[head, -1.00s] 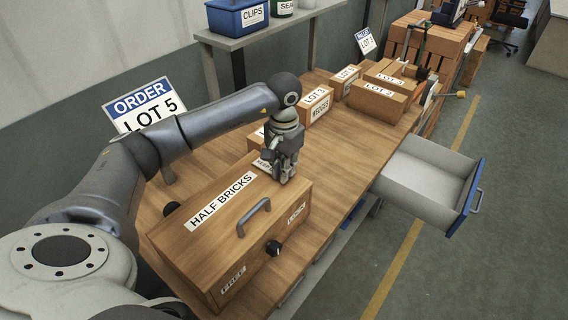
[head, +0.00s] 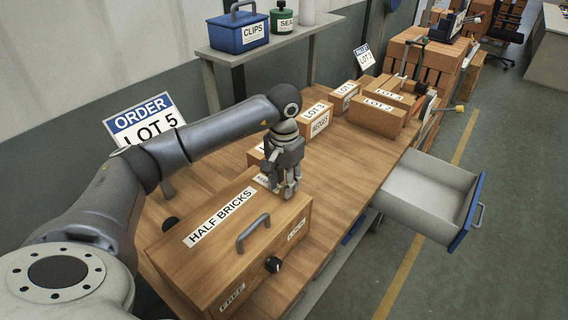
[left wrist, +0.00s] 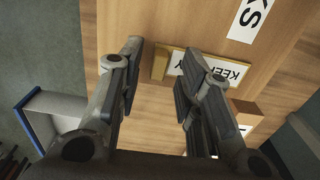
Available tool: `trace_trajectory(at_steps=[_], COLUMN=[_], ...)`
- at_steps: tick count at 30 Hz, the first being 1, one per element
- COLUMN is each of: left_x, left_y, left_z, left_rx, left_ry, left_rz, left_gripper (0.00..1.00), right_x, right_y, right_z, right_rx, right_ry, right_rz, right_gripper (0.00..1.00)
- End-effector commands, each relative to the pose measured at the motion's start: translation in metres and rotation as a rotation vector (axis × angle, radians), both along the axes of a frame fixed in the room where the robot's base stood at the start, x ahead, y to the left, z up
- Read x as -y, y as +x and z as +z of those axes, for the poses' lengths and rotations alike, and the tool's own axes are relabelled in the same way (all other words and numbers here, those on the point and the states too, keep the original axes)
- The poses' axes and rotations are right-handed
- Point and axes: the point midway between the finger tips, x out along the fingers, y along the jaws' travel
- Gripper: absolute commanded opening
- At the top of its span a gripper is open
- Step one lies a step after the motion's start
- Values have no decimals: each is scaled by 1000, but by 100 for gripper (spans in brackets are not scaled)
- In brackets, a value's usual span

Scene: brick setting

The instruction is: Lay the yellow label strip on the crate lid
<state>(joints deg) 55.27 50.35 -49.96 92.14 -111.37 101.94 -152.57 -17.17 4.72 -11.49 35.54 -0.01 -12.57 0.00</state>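The yellow label strip (left wrist: 160,63) has a white patch with black "KEEP" lettering and lies at the far end of the wooden crate's lid (left wrist: 125,30). In the head view, part of the strip (head: 264,182) shows under my left gripper (head: 283,194), on the lid (head: 195,262) beyond the HALF BRICKS label. My left gripper also shows in the left wrist view (left wrist: 163,52). Its fingers are apart, with a clear gap. The right finger hides part of the strip. I cannot tell whether a finger touches it. My right gripper is not in view.
The lid carries a grey handle (head: 253,232); a black knob (head: 273,265) sits on the crate's front. Lot boxes (head: 378,114) stand farther along the bench. An open drawer (head: 425,195) juts out right. An order sign (head: 145,118) stands behind my arm.

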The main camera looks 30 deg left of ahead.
Motion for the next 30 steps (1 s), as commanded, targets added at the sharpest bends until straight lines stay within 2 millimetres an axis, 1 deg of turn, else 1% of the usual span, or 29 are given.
trace_trajectory(at_steps=[1,5,9,13,15,21,30], left_x=[0,0,0,0,0,0,0], left_y=[1,2,1,1,1,0,0], left_z=[6,31,61,85,95,108,110], left_rx=[6,8,7,6,4,2,0], left_ry=[0,-1,-1,-1,1,0,-1], left_rz=[0,-2,-1,-1,0,0,0], left_gripper=[33,33,33,33,33,33,33], right_x=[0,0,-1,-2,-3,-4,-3], right_y=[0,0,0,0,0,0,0], right_z=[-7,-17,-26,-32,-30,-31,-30], right_rx=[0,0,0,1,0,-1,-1], right_ry=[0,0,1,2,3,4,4], right_rz=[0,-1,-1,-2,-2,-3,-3], right_gripper=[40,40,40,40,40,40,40])
